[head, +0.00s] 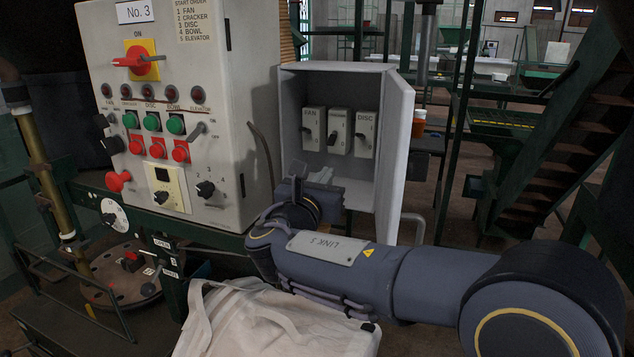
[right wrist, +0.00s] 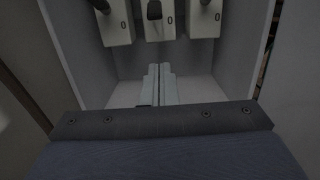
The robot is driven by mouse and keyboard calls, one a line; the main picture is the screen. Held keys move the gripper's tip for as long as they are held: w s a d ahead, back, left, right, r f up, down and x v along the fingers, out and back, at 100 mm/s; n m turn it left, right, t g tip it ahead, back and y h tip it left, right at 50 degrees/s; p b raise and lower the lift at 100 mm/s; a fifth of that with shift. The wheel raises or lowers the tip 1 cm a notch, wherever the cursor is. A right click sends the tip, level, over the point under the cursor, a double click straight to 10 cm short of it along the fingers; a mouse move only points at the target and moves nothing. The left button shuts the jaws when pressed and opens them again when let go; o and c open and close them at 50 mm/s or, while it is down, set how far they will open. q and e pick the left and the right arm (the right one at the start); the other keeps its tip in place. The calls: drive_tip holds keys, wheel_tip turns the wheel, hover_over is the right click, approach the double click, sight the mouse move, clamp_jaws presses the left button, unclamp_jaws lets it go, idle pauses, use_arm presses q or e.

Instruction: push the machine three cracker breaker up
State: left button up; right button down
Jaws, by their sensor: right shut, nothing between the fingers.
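The cracker breaker (head: 338,131) is the middle of three pale breakers in the open grey box, between the ones marked FAN and DISC. Its own label is too small to read. Its dark lever (right wrist: 154,10) shows at the top of the right wrist view and hangs slightly lower there than the levers beside it. My right gripper (right wrist: 160,72) is shut and empty, its fingers pointing into the box below the middle breaker, apart from the lever. In the head view the right gripper (head: 325,177) is partly hidden behind my wrist. My left gripper is not in view.
The FAN breaker (head: 313,129) and DISC breaker (head: 365,134) stand close on either side. The box door (head: 394,155) is open on the right. A control panel (head: 205,60) marked No. 3 stands left of the box. A white bulk bag (head: 265,325) lies below.

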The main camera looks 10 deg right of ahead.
sight(332, 139)
drive_tip(key=x, duration=0.2)
drive_tip(key=p+x, duration=0.1)
drive_tip(key=shift+w+d+r, duration=0.1)
drive_tip(key=shift+r, duration=0.2)
drive_tip(key=shift+s+a+r+p, duration=0.2)
drive_tip(key=shift+s+r+p, duration=0.1)
drive_tip(key=shift+r, duration=0.25)
drive_tip(key=shift+s+a+r+p, duration=0.2)
drive_tip(key=shift+s+r, duration=0.1)
drive_tip(key=shift+r, duration=0.3)
drive_tip(key=shift+s+a+r, duration=0.15)
drive_tip(key=shift+s+r, duration=0.05)
drive_tip(key=shift+r, duration=0.2)
